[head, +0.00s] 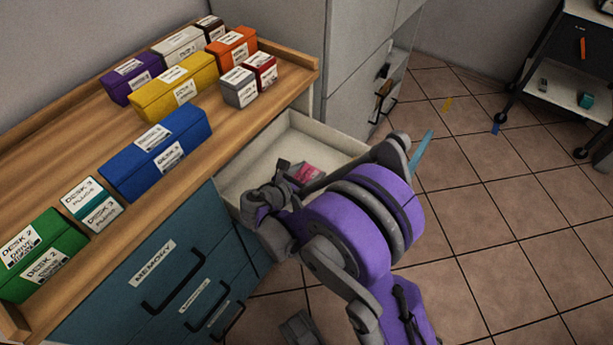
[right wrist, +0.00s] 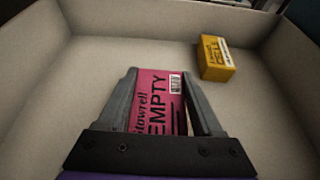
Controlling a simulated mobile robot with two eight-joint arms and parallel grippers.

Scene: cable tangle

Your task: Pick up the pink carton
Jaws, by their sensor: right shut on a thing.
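The pink carton (right wrist: 158,100) lies inside an open, pale drawer (right wrist: 100,62) and bears the word "EMPTY" and a barcode label. My right gripper (right wrist: 160,103) is shut on it, with one finger along each side. In the head view a bit of the pink carton (head: 309,173) shows beside my right gripper (head: 285,176), which reaches down into the drawer; the arm hides part of the drawer. I cannot tell whether the carton touches the drawer floor. My left gripper is not in view.
A yellow box (right wrist: 216,58) lies in the drawer, right of the carton. Drawer walls rise around both. Several labelled boxes, such as a blue one (head: 155,154), stand on the wooden counter (head: 112,120). A grey cabinet (head: 352,60) stands behind the drawer; tiled floor lies right.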

